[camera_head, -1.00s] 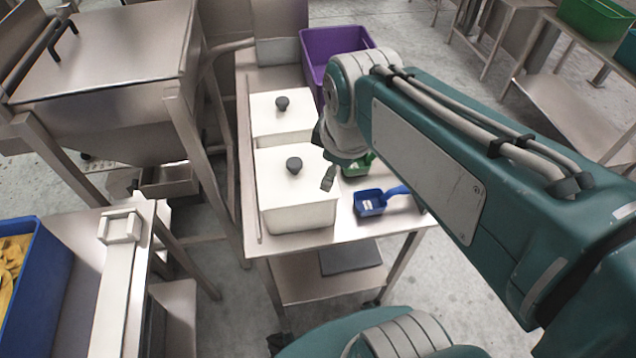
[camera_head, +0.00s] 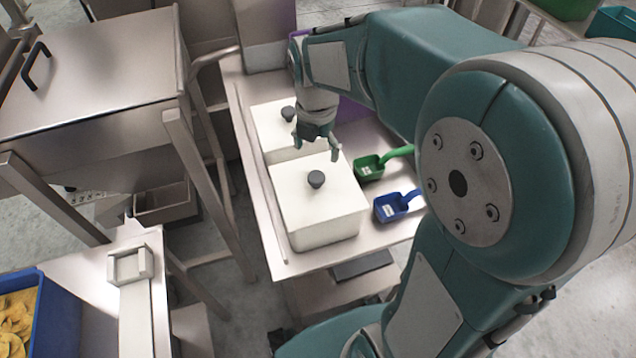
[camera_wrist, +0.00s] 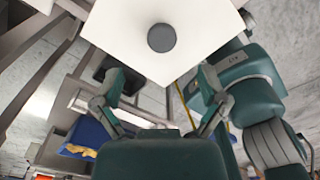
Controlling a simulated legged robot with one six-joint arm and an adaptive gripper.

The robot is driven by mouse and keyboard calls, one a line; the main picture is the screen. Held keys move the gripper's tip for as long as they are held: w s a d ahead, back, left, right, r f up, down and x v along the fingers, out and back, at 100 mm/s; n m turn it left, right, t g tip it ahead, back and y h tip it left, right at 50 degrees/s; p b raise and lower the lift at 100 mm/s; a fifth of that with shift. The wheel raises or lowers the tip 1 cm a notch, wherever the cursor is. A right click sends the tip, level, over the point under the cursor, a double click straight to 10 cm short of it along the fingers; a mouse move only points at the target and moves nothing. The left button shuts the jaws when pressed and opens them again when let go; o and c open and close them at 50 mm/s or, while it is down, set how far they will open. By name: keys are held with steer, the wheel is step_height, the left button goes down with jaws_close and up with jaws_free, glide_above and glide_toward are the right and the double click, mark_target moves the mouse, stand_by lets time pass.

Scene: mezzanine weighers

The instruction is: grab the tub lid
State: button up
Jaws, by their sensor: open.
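Two white tubs stand on the steel table, each topped by a white lid with a dark round knob. The nearer tub lid (camera_head: 335,197) shows whole in the head view; the farther tub lid (camera_head: 270,119) is partly hidden by my gripper. My gripper (camera_head: 318,153) is open and empty, pointing down over the area between the two knobs, behind the nearer knob (camera_head: 316,179). In the wrist view a white lid (camera_wrist: 205,30) with its dark knob (camera_wrist: 161,38) lies beyond my spread fingers (camera_wrist: 165,95), with nothing between them.
A green scoop (camera_head: 370,167) and a blue scoop (camera_head: 391,207) lie right of the tubs on the table (camera_head: 277,262). A purple crate (camera_head: 352,112) stands behind, mostly hidden by my arm. A steel hopper (camera_head: 100,75) and its frame stand left.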

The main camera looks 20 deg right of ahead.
mark_target(317, 176)
steer(key=shift+a+f, duration=0.3)
steer(key=shift+f, duration=0.3)
steer(key=shift+a+f, duration=0.3)
steer(key=shift+f, duration=0.3)
steer(key=f, duration=0.1)
steer(key=d+f, duration=0.1)
steer(key=f, duration=0.3)
steer(key=shift+s+d, duration=0.2)
steer(key=shift+d, duration=0.05)
steer(key=shift+f, duration=0.25)
steer(key=shift+a, duration=0.5)
steer(key=c, duration=1.2)
steer(key=shift+d, duration=0.3)
steer(key=shift+c, duration=0.3)
